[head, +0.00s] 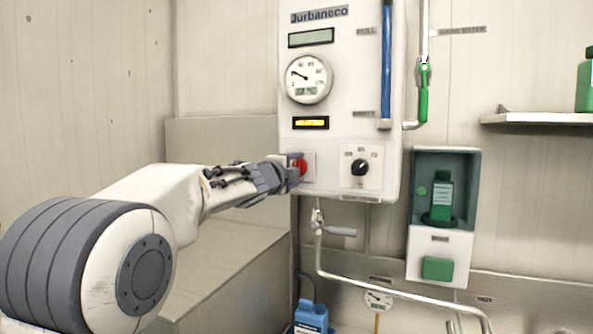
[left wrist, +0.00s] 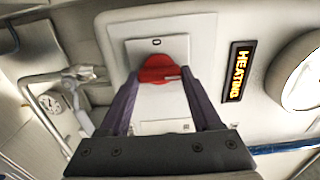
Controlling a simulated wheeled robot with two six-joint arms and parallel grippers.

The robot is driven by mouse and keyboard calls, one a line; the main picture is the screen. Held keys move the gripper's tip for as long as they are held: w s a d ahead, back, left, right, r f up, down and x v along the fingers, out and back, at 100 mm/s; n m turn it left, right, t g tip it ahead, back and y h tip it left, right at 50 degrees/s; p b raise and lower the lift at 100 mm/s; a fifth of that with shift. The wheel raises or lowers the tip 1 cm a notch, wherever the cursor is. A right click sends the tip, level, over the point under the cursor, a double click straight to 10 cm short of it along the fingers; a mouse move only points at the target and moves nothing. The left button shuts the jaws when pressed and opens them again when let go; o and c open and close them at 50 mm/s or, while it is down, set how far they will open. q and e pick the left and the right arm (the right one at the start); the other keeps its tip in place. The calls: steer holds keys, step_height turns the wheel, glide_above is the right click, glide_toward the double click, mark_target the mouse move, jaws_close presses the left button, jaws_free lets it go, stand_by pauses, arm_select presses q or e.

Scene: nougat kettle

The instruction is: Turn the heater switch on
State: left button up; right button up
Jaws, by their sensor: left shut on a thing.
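The heater switch is a red rotary knob (head: 302,166) on a pale square plate at the lower left of the white control panel (head: 343,60). It also shows as a red knob (left wrist: 163,69) in the left wrist view. My left gripper (head: 293,170) reaches in from the left and is shut on the red knob, one finger on each side. A small display (left wrist: 236,72) beside it reads "HEATING" in lit letters; in the head view this display (head: 310,123) glows yellow. My right gripper is not in view.
A black selector knob (head: 361,167) sits right of the red one. A round gauge (head: 306,79) is above. A lever valve (head: 335,230) and pipe lie below.

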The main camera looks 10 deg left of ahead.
arm_select(q)
steer(key=o, duration=1.4)
steer(key=shift+s, duration=0.1)
steer(key=b+v, duration=0.2)
steer(key=v, duration=0.8)
steer(key=shift+s+a, duration=0.1)
